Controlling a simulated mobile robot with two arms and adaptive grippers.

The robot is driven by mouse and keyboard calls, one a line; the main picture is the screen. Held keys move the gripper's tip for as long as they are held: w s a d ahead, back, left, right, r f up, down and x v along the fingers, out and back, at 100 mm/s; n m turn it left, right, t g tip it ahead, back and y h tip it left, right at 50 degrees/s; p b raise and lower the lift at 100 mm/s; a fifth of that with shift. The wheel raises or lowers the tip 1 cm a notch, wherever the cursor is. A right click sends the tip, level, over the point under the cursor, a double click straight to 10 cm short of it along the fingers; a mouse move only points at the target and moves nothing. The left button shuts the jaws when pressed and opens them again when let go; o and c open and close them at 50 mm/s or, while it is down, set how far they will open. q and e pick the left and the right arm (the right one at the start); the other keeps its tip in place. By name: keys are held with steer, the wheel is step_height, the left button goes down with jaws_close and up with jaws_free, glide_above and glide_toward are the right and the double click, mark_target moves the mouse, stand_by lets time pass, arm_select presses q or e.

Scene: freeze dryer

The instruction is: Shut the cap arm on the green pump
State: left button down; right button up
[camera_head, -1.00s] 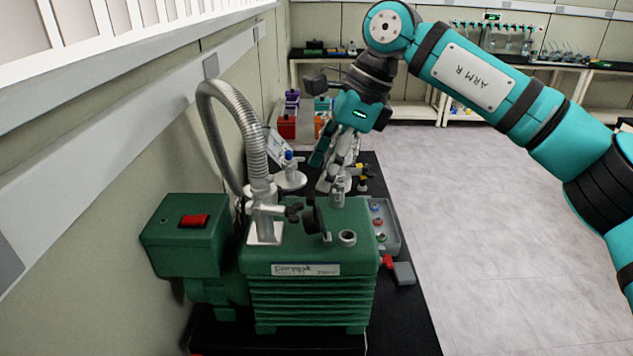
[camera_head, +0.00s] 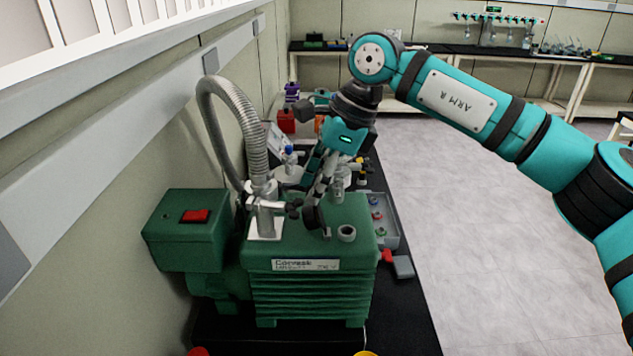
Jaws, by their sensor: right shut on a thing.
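The green pump (camera_head: 310,290) stands on the black bench in the middle of the view. Its round port (camera_head: 347,233) on top is uncovered. The dark cap arm (camera_head: 314,218) stands raised beside the port, to its left, near the hose clamp. My right gripper (camera_head: 314,199) reaches down from behind the pump and is shut on the cap arm. The fingers partly hide the arm, so the exact contact is hard to see. My left gripper is not in view.
A ribbed metal hose (camera_head: 243,130) arches up at the left from the clamped flange (camera_head: 266,228). A grey tray with coloured pieces (camera_head: 385,222) lies right of the pump. Small bottles and glassware stand behind it. The wall is close on the left; open floor is at the right.

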jaws_close()
steer(key=shift+d+f+y+b, duration=0.15)
steer(key=shift+d+y+b, duration=0.25)
steer(key=shift+b, duration=0.35)
steer(key=shift+d+f+y+b, duration=0.15)
steer(key=shift+d+y+b, duration=1.35)
steer(key=shift+b, duration=1)
steer(key=shift+d+f+y+b, duration=0.1)
steer(key=shift+d+y+b, duration=1.4)
steer(key=shift+b, duration=1)
steer(key=shift+a, duration=0.2)
steer(key=o, duration=1)
jaws_free()
steer(key=v, duration=1.2)
steer(key=shift+d+f, duration=0.15)
steer(key=shift+f, duration=0.05)
